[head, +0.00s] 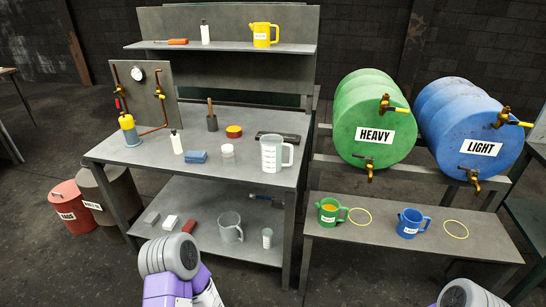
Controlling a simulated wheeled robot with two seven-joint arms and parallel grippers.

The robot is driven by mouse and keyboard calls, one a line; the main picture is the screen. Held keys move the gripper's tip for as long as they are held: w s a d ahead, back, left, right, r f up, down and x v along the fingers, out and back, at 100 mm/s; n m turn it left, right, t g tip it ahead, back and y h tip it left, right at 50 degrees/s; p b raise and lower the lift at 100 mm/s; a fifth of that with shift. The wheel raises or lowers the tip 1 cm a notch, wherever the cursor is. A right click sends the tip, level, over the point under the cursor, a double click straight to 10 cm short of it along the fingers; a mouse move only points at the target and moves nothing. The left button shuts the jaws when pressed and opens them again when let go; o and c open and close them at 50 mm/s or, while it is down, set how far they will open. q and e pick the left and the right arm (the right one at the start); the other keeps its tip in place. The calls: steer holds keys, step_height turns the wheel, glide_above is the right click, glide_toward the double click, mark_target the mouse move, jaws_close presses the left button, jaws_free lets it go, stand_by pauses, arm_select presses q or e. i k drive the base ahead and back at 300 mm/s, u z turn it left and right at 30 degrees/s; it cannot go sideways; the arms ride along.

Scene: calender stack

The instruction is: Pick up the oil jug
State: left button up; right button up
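Several jugs are in the head view, and I cannot tell which one the task calls the oil jug. A yellow jug (262,36) with a white label stands upright on the upper shelf. A green jug (327,214) with amber liquid inside stands below the green drum. A blue jug (408,224) stands below the blue drum. A clear measuring jug (271,156) stands on the bench's right side, and a grey translucent jug (230,229) is on its lower shelf. Parts of my arms show at the bottom edge; neither gripper is visible.
A green HEAVY drum (362,105) and a blue LIGHT drum (455,105) with taps lie on a rack. Yellow rings (455,229) mark the low stand. The metal bench (120,152) holds a sponge, bottles, a jar and a pipe fixture. Bins (72,205) stand at left.

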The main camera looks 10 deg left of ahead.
mark_target(277, 155)
steer(key=u, duration=1.85)
steer(key=i, duration=2.45)
steer(key=z, duration=3.05)
